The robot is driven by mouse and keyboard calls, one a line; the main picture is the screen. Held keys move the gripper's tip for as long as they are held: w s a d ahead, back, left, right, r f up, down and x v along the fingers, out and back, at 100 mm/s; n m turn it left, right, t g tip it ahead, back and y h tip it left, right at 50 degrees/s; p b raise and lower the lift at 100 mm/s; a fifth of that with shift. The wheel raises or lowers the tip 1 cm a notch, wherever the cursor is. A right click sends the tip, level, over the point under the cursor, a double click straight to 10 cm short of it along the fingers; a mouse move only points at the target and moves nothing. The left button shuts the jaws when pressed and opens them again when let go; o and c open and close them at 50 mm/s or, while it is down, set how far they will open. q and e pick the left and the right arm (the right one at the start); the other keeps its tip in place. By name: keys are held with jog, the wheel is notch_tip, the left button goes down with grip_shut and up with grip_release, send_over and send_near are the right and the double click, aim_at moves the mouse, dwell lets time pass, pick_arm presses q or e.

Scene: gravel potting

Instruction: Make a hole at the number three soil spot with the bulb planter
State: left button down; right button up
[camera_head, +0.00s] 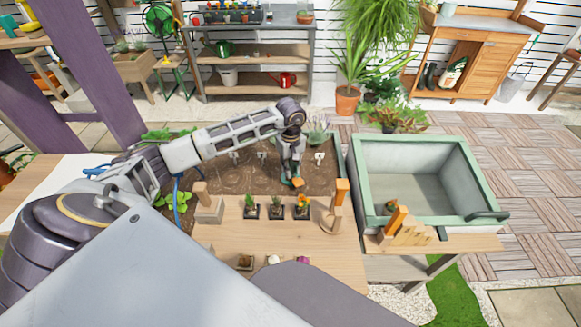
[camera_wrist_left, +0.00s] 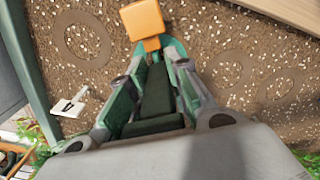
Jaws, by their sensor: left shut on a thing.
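My left gripper (camera_head: 292,178) is over the right part of the soil bed (camera_head: 222,180). It is shut on the bulb planter, whose orange part (camera_head: 297,182) and a bit of green show at the fingertips. In the left wrist view the orange part of the bulb planter (camera_wrist_left: 143,20) sticks out past the fingertips (camera_wrist_left: 150,65). Ring-marked soil spots (camera_wrist_left: 93,37) lie around it. A white number tag (camera_wrist_left: 70,106) stands at the left; its number is hard to read. Number tags (camera_head: 319,157) line the back of the bed. The planter's lower end is hidden. My right gripper is not in view.
Potted seedlings (camera_head: 276,210) stand on the table in front of the bed. A wooden holder (camera_head: 208,209) and a wooden ring stand (camera_head: 334,212) flank them. Small items (camera_head: 245,262) lie nearer. A green-rimmed basin (camera_head: 483,190) is at the right, with wooden blocks (camera_head: 407,232) before it.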

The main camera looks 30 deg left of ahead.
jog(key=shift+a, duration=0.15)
pick_arm(q)
jog(key=shift+r+p, duration=0.95)
jog(key=shift+r, duration=0.9)
jog(key=shift+r+p, duration=1.6)
jog(key=shift+r, duration=1.65)
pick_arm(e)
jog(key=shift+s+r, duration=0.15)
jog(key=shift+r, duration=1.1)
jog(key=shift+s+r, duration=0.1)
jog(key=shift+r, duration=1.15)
pick_arm(q)
jog(key=shift+r, duration=0.15)
